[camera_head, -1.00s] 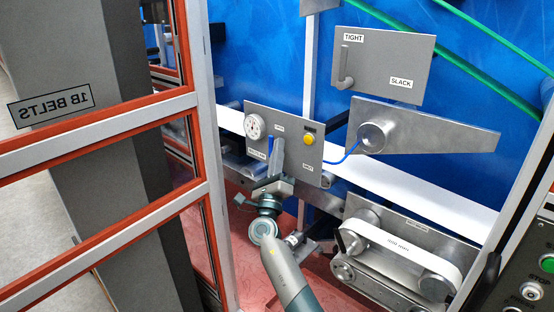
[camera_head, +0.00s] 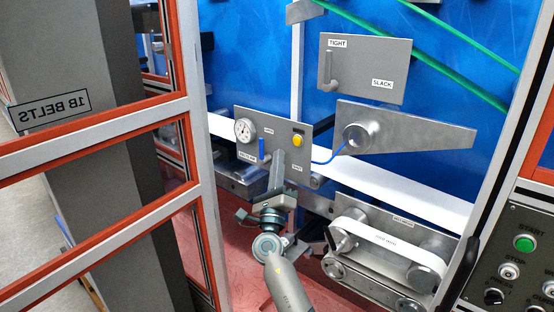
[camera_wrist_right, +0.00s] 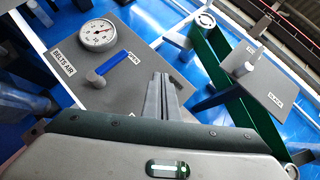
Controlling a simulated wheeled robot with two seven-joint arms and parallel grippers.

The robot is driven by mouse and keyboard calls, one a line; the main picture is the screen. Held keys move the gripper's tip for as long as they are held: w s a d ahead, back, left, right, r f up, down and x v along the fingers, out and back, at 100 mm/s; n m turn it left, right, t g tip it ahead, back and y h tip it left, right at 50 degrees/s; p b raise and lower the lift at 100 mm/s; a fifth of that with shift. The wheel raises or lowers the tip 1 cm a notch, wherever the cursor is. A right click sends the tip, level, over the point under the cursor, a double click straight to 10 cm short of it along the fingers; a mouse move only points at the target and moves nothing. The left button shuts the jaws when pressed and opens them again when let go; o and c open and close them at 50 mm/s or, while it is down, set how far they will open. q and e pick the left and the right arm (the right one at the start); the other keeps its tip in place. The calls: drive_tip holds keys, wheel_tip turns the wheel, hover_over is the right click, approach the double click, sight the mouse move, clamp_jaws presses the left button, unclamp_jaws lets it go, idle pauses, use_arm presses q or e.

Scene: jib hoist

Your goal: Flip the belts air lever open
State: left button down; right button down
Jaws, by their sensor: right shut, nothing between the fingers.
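The belts air lever (camera_head: 262,148) is a blue handle on a grey panel (camera_head: 315,128). It stands nearly upright, with its free end close to the OPEN label. It also shows in the right wrist view (camera_wrist_right: 114,63), reaching from a grey pivot to beside OPEN. My right gripper (camera_head: 279,156) is in front of the panel, just right of the lever. In the right wrist view its fingers (camera_wrist_right: 162,84) are together and empty, with a visible gap from the lever. The fingers hide part of the panel below OPEN. My left gripper is out of view.
A pressure gauge (camera_head: 245,130) and a yellow button (camera_head: 297,141) flank the lever. A TIGHT/SLACK plate (camera_head: 365,85) is up and right. A belt unit (camera_head: 385,245) lies below right. A red-framed door (camera_head: 95,130) stands at left, and a control box (camera_head: 515,262) at right.

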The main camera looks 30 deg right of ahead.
drive_tip(key=shift+s+a+b, duration=0.1)
drive_tip(key=shift+s+a, duration=0.25)
drive_tip(key=shift+s, duration=0.55)
drive_tip(key=shift+s+a+b, duration=0.1)
drive_tip(key=shift+s+a, duration=0.3)
drive_tip(key=shift+s, duration=0.45)
drive_tip(key=shift+s+a+b, duration=0.1)
drive_tip(key=shift+s+a, duration=0.25)
drive_tip(key=shift+s, duration=0.55)
drive_tip(key=shift+f, duration=0.1)
